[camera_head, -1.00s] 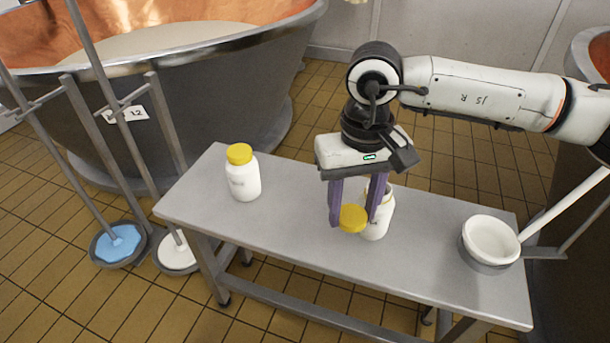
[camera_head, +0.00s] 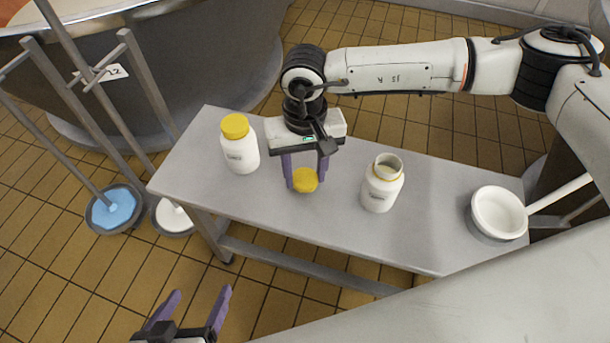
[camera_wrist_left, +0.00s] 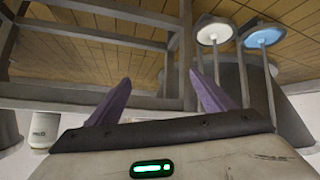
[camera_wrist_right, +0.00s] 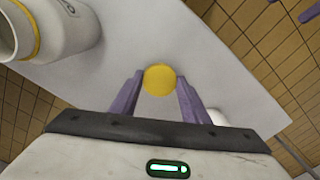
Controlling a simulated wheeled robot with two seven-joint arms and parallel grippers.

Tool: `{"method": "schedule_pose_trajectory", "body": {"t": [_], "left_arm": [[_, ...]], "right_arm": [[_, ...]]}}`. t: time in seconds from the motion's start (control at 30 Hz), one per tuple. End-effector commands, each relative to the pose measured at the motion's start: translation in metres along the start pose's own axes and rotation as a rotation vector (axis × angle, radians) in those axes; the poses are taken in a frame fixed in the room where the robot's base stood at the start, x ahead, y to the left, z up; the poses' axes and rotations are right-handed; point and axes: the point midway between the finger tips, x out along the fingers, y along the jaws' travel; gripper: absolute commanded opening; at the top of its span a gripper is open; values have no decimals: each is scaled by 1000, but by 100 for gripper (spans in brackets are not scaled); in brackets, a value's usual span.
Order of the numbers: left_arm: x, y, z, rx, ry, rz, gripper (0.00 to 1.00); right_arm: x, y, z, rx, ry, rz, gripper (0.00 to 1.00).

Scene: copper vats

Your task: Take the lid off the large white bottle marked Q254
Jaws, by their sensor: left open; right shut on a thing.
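A white bottle (camera_head: 382,188) stands upright and open on the table, without a lid; its label is too small to read. A second white bottle (camera_head: 241,153), with a yellow lid on, stands to its left, its label also unreadable. I cannot tell which is Q254. My right gripper (camera_head: 305,183) is shut on a loose yellow lid (camera_head: 305,180), between the two bottles. The right wrist view shows the lid (camera_wrist_right: 159,80) between the fingertips and the open bottle (camera_wrist_right: 52,28) at upper left. My left gripper (camera_head: 198,294) is open and empty, in front of the table.
The grey table (camera_head: 330,225) has bare room between the bottles. A white ladle-like pot (camera_head: 498,213) with a long handle rests at its right end. Poles with a blue disc (camera_head: 114,208) and a white disc (camera_head: 172,215) stand left of the table. A large vat (camera_head: 190,80) stands behind.

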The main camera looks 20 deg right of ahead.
Motion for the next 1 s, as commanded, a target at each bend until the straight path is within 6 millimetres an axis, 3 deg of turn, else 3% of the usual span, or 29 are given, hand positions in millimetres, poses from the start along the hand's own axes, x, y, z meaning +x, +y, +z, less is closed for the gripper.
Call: {"method": "schedule_pose_trajectory", "body": {"t": [0.1,0.47,0.5,0.6,1.0], "left_arm": [[1,0,1,-4,2,1,75],[3,0,6,-5,-9,4,75],[3,1,6,-5,-14,6,75],[3,1,3,-4,-12,6,75],[0,2,-9,0,17,3,75]], "right_arm": [[15,0,0,1,-1,1,15],[19,0,0,0,0,0,15],[18,0,0,0,0,0,45],[18,0,0,0,0,0,61],[10,0,0,1,1,0,61]]}}
